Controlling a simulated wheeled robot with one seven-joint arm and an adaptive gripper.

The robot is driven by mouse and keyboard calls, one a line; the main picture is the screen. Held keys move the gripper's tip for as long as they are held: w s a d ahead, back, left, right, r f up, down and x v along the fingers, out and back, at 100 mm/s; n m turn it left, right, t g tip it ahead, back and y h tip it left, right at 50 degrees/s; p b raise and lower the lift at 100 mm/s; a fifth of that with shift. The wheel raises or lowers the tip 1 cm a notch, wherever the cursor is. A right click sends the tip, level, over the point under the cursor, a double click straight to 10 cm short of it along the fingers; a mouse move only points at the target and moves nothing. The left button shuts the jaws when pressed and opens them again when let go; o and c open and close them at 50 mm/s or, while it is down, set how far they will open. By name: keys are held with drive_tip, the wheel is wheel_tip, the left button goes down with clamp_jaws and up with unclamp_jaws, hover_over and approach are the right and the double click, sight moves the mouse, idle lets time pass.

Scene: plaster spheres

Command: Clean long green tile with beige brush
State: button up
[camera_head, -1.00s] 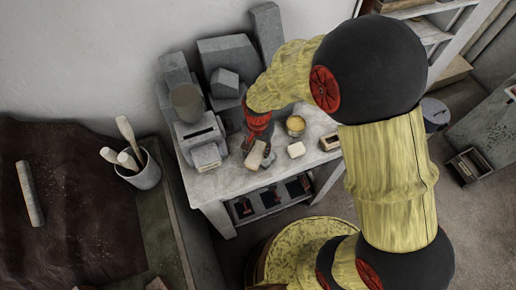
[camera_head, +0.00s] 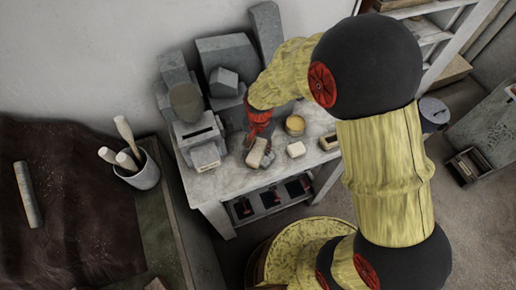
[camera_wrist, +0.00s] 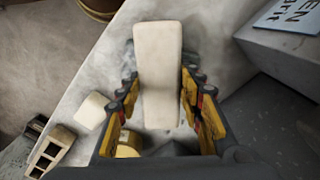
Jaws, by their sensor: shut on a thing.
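My gripper (camera_wrist: 160,85) is shut on a long pale beige block, which looks like the beige brush (camera_wrist: 158,60). The fingers press on its two long sides. In the head view my gripper (camera_head: 257,140) is over the front of the grey worktable, and the brush (camera_head: 257,154) shows at its tip, tilted. I cannot tell whether the brush touches the tabletop. I make out no clearly green tile in either view; it may be hidden under or behind my gripper.
On the worktable (camera_head: 225,182) stand a small white block (camera_head: 296,149), a yellow-topped cup (camera_head: 295,125) and a wooden box (camera_head: 329,142). Grey blocks (camera_head: 228,52) crowd the back and left. A pot of tools (camera_head: 146,174) stands on the left table. The worktable's front left corner is bare.

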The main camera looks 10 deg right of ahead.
sight(255, 155)
drive_tip(key=shift+w+d, duration=0.2)
drive_tip(key=shift+w, duration=0.25)
drive_tip(key=shift+s, duration=0.1)
drive_tip(key=shift+s+a, duration=0.35)
drive_tip(key=shift+s, duration=0.3)
drive_tip(key=shift+s+a, duration=0.4)
drive_tip(key=shift+s, duration=0.2)
drive_tip(key=shift+s+a, duration=0.35)
drive_tip(key=shift+s, duration=0.3)
drive_tip(key=shift+w+d, duration=0.35)
drive_tip(key=shift+w, duration=0.3)
drive_tip(key=shift+w+d, duration=0.4)
drive_tip(key=shift+w, duration=0.3)
drive_tip(key=shift+w+d, duration=0.35)
drive_tip(key=shift+w, duration=0.3)
drive_tip(key=shift+s+a, duration=0.1)
drive_tip(key=shift+s, duration=0.05)
